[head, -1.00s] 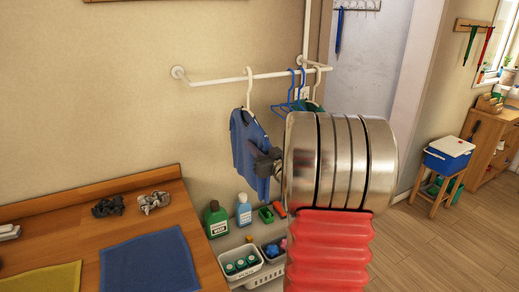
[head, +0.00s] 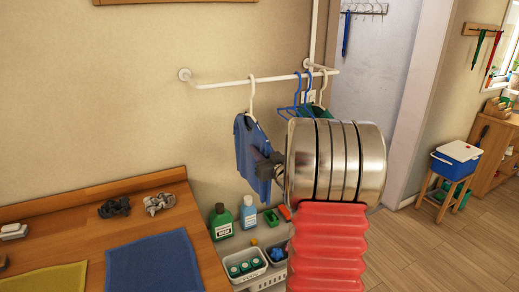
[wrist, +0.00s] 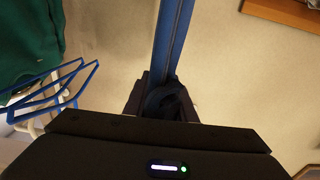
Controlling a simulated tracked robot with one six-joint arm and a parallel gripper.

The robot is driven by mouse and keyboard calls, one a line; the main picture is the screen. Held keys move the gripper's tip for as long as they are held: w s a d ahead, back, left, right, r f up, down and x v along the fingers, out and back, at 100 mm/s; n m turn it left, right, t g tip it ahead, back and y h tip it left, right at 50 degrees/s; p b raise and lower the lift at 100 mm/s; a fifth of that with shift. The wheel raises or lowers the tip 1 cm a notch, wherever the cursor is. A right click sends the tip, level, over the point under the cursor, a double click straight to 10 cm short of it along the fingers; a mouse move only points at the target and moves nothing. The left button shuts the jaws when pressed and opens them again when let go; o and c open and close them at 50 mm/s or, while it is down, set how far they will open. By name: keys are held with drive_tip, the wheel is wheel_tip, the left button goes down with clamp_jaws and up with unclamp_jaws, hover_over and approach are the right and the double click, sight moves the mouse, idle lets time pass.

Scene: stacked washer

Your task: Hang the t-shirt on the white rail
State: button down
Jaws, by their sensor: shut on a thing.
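The blue t-shirt (head: 251,149) is on a white hanger (head: 252,97) below the white rail (head: 222,84) in the head view. The hanger's hook reaches the rail's height and overlaps it in the picture; I cannot tell whether it rests on the rail. My gripper (head: 272,166) is shut on the shirt's right side, partly hidden by my arm. In the wrist view the shirt shows edge-on as a narrow blue strip (wrist: 176,40) running up from the dark jaws (wrist: 165,100).
Blue empty hangers (head: 300,92) and a green garment (head: 322,110) hang at the rail's right end, close to my arm. Green (head: 221,222) and blue (head: 249,214) bottles and a white basket (head: 246,264) stand below. The wooden counter (head: 60,212) is at left. The rail's left part is clear.

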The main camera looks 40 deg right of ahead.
drive_tip(key=c, duration=1.4)
unclamp_jaws()
drive_tip(key=shift+s, duration=0.1)
drive_tip(key=v, duration=1.3)
drive_tip(key=shift+s+a+f, duration=0.15)
drive_tip(key=shift+s+a, duration=0.05)
drive_tip(key=shift+s, duration=0.1)
